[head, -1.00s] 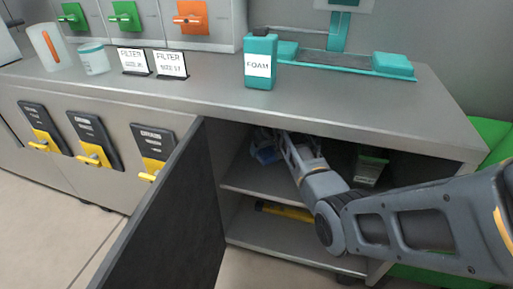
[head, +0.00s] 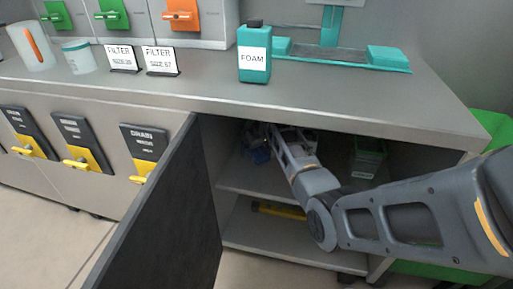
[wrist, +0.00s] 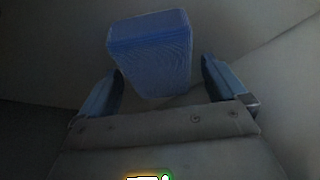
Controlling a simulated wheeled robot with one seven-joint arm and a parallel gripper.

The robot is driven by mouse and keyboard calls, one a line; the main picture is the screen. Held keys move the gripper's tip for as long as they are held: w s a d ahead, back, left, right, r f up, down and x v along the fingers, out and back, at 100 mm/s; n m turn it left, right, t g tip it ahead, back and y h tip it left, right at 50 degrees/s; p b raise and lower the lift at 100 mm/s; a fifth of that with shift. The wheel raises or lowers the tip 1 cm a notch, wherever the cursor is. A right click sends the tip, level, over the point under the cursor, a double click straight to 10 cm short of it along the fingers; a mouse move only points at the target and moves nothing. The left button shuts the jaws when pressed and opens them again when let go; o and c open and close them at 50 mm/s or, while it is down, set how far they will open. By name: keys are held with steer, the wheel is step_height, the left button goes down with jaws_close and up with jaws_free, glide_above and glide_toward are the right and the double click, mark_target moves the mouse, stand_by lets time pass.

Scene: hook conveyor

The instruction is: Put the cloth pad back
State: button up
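A blue cloth pad (wrist: 150,52) is in the wrist view, just beyond and between the fingers of my gripper (wrist: 161,75). Gaps show between the pad and both fingers, so the gripper looks open. In the head view my gripper (head: 262,135) reaches into the open cabinet, over the upper shelf (head: 228,178). A small blue patch (head: 258,156) shows beside it there. My arm and the shadow hide most of that spot, and I cannot tell whether the pad touches the shelf.
The dark cabinet door (head: 160,215) stands open to the left. A green box (head: 368,158) is on the upper shelf to the right; a yellow item (head: 280,209) lies on the lower shelf. The foam bottle (head: 254,55) stands on the counter (head: 300,105) above.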

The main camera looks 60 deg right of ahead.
steer(key=shift+r, duration=0.1)
steer(key=shift+r+p, duration=0.3)
steer(key=shift+s+a+r+p, duration=0.2)
steer(key=shift+r+p, duration=0.2)
steer(key=shift+r, duration=0.15)
steer(key=s+a+p, duration=0.1)
steer(key=s, duration=0.2)
steer(key=s+a, duration=0.2)
steer(key=s, duration=0.1)
steer(key=s+a+p, duration=0.1)
steer(key=s, duration=0.2)
steer(key=shift+s+a+f+p, duration=0.2)
steer(key=shift+s+f+p, duration=0.05)
steer(key=shift+p, duration=0.1)
steer(key=shift+s+a, duration=0.35)
steer(key=shift+s, duration=0.3)
